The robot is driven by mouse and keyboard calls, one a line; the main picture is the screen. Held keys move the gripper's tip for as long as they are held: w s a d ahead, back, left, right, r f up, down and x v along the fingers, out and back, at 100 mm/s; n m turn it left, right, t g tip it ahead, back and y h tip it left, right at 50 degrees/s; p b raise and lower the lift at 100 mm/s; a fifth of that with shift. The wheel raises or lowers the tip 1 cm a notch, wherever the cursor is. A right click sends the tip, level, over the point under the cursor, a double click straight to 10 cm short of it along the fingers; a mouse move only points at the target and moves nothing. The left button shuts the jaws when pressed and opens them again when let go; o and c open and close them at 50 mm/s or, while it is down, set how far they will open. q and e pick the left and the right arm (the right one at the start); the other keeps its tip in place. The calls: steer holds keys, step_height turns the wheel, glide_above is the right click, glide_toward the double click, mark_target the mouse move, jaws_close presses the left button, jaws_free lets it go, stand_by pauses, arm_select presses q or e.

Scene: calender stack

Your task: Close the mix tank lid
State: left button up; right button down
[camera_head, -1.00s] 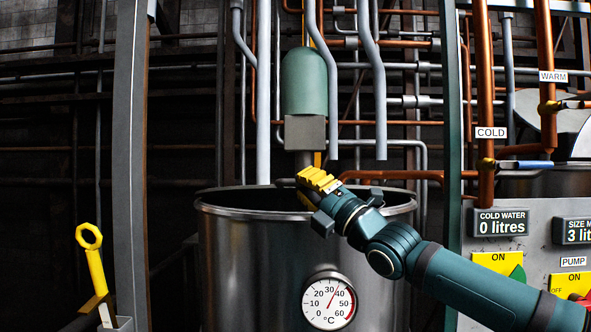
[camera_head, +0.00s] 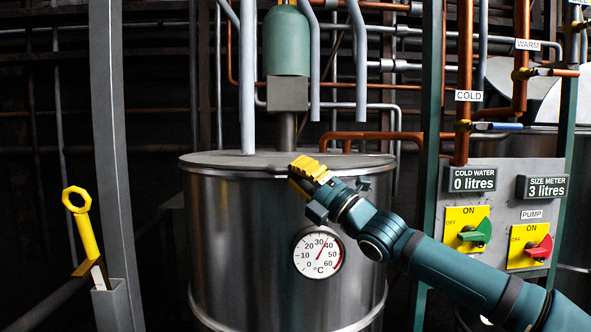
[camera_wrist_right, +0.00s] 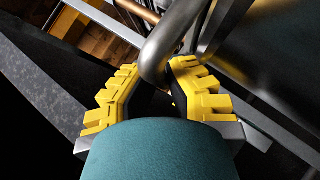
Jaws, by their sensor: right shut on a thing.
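The mix tank (camera_head: 240,240) is the large steel drum in the middle of the head view, with a round dial on its front. Its flat grey lid (camera_head: 225,160) lies across the top, level with the rim as far as I can see. My right gripper (camera_head: 303,172) is at the lid's front edge. In the right wrist view, my right gripper (camera_wrist_right: 155,90) has its yellow fingers closed about a curved metal bar (camera_wrist_right: 165,42), which appears to be the lid handle. The fingers hide part of the bar. My left gripper is not in view.
A green-topped mixer motor (camera_head: 287,42) and grey pipes (camera_head: 247,80) stand above the tank. A control panel (camera_head: 500,200) with yellow switch plates is at the right. A grey post (camera_head: 112,150) and a yellow ring-ended lever (camera_head: 82,220) are at the left.

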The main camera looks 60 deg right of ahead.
steer(key=shift+d, duration=0.2)
steer(key=c, duration=1.4)
jaws_free()
steer(key=shift+o, duration=0.8)
steer(key=shift+w+d+f, duration=0.15)
steer(key=v, duration=1.2)
